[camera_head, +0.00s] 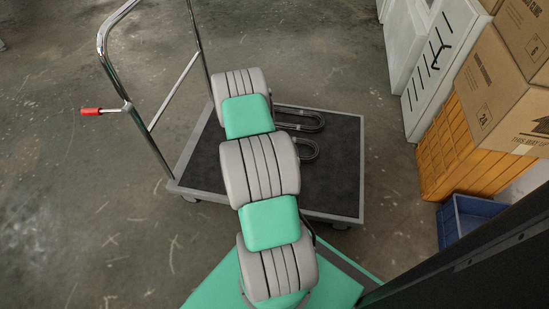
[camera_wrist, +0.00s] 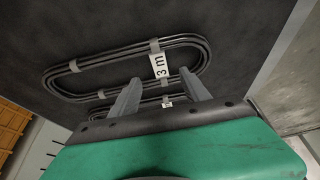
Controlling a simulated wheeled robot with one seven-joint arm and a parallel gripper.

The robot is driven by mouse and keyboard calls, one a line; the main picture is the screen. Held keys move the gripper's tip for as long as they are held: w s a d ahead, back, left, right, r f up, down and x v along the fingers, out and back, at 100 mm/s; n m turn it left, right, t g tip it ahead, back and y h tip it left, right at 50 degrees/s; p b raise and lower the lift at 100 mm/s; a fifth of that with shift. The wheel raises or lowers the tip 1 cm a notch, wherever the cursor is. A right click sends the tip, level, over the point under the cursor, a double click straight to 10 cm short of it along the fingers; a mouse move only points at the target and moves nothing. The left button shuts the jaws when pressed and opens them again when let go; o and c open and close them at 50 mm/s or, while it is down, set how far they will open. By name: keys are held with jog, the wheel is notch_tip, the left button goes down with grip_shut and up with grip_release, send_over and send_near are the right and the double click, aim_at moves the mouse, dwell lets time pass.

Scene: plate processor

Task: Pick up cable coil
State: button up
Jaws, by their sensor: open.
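A dark cable coil (camera_wrist: 105,62) with a white "3 m" tag lies flat on the cart's dark deck, bound into a long oval. It also shows in the head view (camera_head: 318,120), partly hidden by my arm. A second coil (camera_wrist: 85,97) lies beside it, partly behind my gripper in the wrist view; its end also shows in the head view (camera_head: 314,150). My gripper (camera_wrist: 158,88) is open, with nothing between its two grey fingers.
The platform cart (camera_head: 345,170) has a metal push handle (camera_head: 150,120) on its left with a red grip (camera_head: 91,111). At right stand cardboard boxes (camera_head: 490,90), an orange crate (camera_head: 450,155) and a blue bin (camera_head: 460,220). Floor left of the cart is clear.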

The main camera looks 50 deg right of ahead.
jog(key=b+x, duration=0.4)
jog(key=x, duration=0.4)
jog(key=shift+d+f, duration=0.1)
jog(key=shift+f, duration=0.15)
jog(key=shift+d, duration=0.15)
grip_shut()
jog(key=shift+r, duration=0.1)
